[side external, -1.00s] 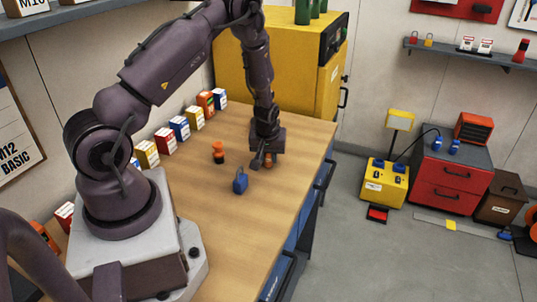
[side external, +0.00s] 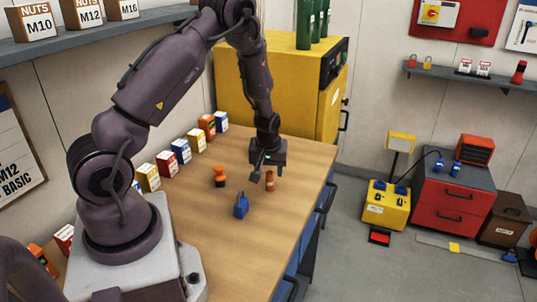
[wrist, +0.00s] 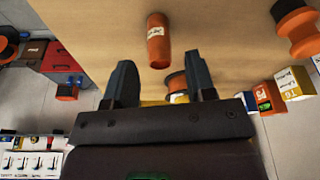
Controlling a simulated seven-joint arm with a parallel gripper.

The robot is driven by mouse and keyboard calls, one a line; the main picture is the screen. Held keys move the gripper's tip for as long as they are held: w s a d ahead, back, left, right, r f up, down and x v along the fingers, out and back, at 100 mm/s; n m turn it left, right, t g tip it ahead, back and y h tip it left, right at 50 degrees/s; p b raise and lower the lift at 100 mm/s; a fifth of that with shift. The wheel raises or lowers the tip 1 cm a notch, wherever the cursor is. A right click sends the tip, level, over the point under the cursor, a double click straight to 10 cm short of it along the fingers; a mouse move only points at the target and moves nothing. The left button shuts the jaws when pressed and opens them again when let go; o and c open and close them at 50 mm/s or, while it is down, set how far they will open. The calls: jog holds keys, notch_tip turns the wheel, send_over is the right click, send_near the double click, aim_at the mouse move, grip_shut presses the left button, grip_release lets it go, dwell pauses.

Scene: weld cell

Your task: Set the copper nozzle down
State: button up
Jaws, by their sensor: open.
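The copper nozzle (side external: 269,181) stands upright on the wooden workbench (side external: 240,235), toward its right edge. In the wrist view the nozzle (wrist: 158,42) shows as a copper-orange cylinder with a pale label, beyond the fingertips. My gripper (side external: 267,169) is just above the nozzle, pointing down. Its two dark fingers are spread and hold nothing in the wrist view (wrist: 159,68). The nozzle looks clear of both fingers.
Several coloured boxes (side external: 180,151) line the wall side. A yellow cabinet (side external: 275,85) stands behind. The bench's near part is clear.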

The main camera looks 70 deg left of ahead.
jog(key=s+d+r+m+t+h, duration=0.1)
jog(key=d+r, duration=0.3)
jog(key=r, duration=0.4)
jog(key=d+r+m+t, duration=0.1)
jog(key=d+r+m, duration=0.1)
jog(key=d+r, duration=0.45)
jog(key=s+d+r+m+t+h, duration=0.1)
jog(key=s+d+r+m+t, duration=0.1)
jog(key=s+d+r+m, duration=0.7)
jog(key=s+d+r, duration=0.2)
jog(key=s+r, duration=0.3)
jog(key=r, duration=0.1)
jog(key=shift+s+d+h, duration=0.15)
jog(key=shift+d+h, duration=0.15)
